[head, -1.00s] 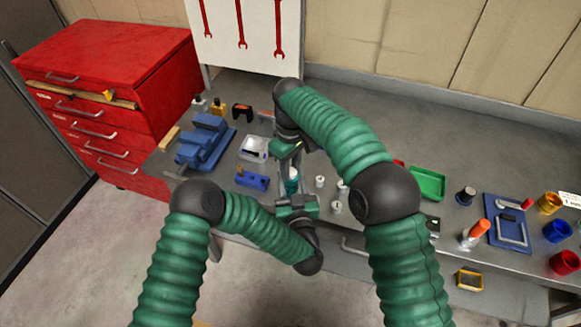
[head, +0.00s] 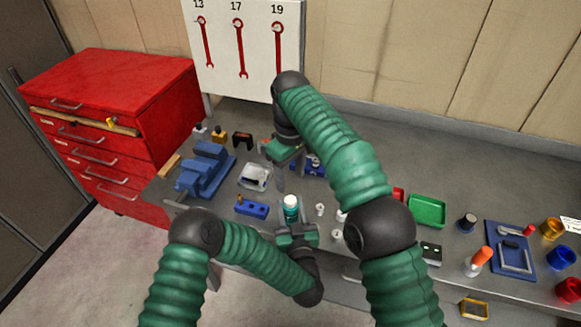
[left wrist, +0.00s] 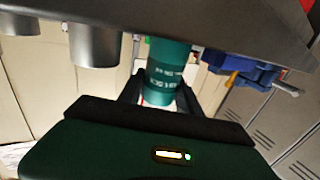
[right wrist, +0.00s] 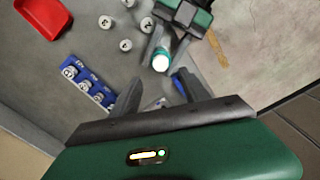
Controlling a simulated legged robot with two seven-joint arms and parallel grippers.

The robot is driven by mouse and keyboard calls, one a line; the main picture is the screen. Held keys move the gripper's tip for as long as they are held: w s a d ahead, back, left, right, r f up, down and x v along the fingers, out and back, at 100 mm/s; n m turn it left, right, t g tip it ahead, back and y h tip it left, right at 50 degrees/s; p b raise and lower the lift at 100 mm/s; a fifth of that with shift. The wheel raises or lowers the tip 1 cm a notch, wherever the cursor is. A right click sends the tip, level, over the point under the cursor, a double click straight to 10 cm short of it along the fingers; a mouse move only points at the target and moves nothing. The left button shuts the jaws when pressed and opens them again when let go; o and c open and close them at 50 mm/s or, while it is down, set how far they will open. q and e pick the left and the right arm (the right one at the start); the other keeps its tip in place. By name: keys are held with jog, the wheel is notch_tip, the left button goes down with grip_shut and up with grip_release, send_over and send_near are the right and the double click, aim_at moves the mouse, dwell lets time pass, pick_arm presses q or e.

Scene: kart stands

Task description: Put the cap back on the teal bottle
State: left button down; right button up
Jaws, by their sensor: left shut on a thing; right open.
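The teal bottle (head: 291,216) stands upright at the bench's front edge. My left gripper (head: 297,236) is shut around its body. A white cap (head: 291,201) sits on top of the bottle; I cannot tell how tightly it is seated. It also shows from above in the right wrist view (right wrist: 160,62). The left wrist view shows the teal bottle (left wrist: 167,70) between the left fingers, with its white top end lowest in the picture. My right gripper (right wrist: 160,95) is open and empty, behind and above the bottle, with the cap just beyond its fingertips.
Several small numbered cylinders (head: 320,209) stand right of the bottle. A blue block (head: 251,209) and a white tray (head: 254,178) lie to its left, with a blue vise (head: 205,167) farther left. A blue rack of several pieces (right wrist: 88,84) is near the right gripper. A green tray (head: 427,210) lies right.

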jog(key=shift+r, duration=1.75)
pick_arm(q)
jog(key=c, duration=0.7)
grip_release()
jog(key=shift+c, duration=0.2)
pick_arm(e)
jog(key=shift+w, duration=0.1)
